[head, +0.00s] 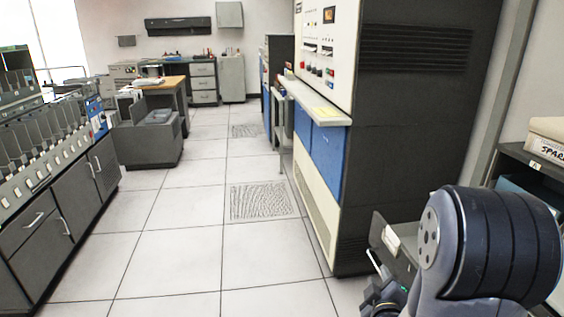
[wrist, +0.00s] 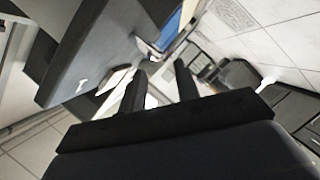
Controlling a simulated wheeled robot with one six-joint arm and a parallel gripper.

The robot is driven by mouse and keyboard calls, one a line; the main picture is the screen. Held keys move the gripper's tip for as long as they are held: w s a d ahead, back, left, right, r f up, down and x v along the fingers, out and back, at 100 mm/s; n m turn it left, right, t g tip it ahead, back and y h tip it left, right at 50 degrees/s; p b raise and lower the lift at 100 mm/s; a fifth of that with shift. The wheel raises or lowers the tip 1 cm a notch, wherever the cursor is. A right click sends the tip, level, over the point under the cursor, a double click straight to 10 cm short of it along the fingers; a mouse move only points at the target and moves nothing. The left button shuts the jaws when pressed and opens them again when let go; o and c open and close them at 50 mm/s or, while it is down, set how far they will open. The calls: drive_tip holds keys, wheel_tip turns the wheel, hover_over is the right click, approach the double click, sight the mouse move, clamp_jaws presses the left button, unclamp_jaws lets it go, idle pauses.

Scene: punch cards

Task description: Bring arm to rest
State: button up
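My arm fills the bottom right corner of the head view, with a large dark, ribbed joint in front. My gripper (wrist: 160,78) shows in the wrist view with its two dark fingers apart. I see nothing clearly held between them; pale shapes behind the fingers are blurred. In the head view the gripper is mostly hidden behind and below the arm's joint, so its fingertips cannot be made out there.
A tall dark cabinet (head: 395,130) with a blue and cream front stands just left of my arm. A shelf with a labelled box (head: 548,148) is at the right edge. A card machine (head: 55,165) lines the left. The tiled aisle (head: 185,235) between is clear.

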sight(378, 268)
drive_tip(key=x, duration=0.7)
drive_tip(key=shift+w, duration=0.1)
drive_tip(key=shift+d, duration=0.2)
